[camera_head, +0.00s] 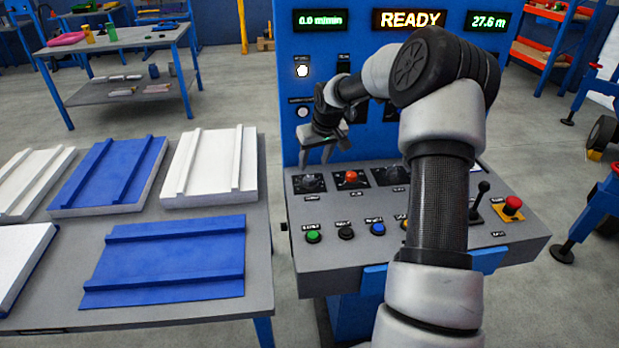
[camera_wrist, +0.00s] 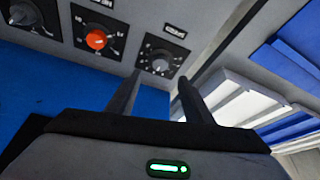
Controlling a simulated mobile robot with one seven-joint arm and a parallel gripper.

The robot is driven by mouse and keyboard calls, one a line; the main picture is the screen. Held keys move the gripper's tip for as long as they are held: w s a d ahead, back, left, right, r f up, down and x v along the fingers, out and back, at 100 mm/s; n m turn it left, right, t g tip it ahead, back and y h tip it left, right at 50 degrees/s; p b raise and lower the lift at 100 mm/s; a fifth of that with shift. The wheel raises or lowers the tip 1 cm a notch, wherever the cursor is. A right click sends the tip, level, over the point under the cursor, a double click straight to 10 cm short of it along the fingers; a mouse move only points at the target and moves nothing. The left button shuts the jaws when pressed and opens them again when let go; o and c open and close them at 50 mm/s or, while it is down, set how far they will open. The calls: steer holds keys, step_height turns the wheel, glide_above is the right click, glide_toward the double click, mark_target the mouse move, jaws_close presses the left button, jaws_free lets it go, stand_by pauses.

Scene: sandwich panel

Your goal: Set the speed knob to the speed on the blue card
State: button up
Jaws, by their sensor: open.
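Three dials sit in a row on the sloping console (camera_head: 430,262). A left dial with a grey centre (camera_head: 309,183) lies under my gripper; it also shows in the wrist view (camera_wrist: 160,60). Beside it are a red-centred knob (camera_head: 351,178) and a third dial (camera_head: 390,175). Their labels are too small to read, so I cannot tell which is the speed knob. My gripper (camera_head: 315,158) is open and empty above the left dial. In the wrist view, that dial appears between its two fingertips (camera_wrist: 160,78), apparently not gripped. I see no blue card; my arm covers part of the console.
The displays read 0.0 m/min (camera_head: 320,20), READY (camera_head: 410,20) and 27.6 m (camera_head: 488,21). Push buttons (camera_head: 313,236) line the console's front. A black lever (camera_head: 480,200) and red emergency button (camera_head: 512,205) stand at right. A table (camera_head: 258,225) with blue and white panels is left.

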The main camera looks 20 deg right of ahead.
mark_target(309, 178)
steer(key=b+x, duration=0.1)
steer(key=x, duration=0.8)
steer(key=c, duration=1)
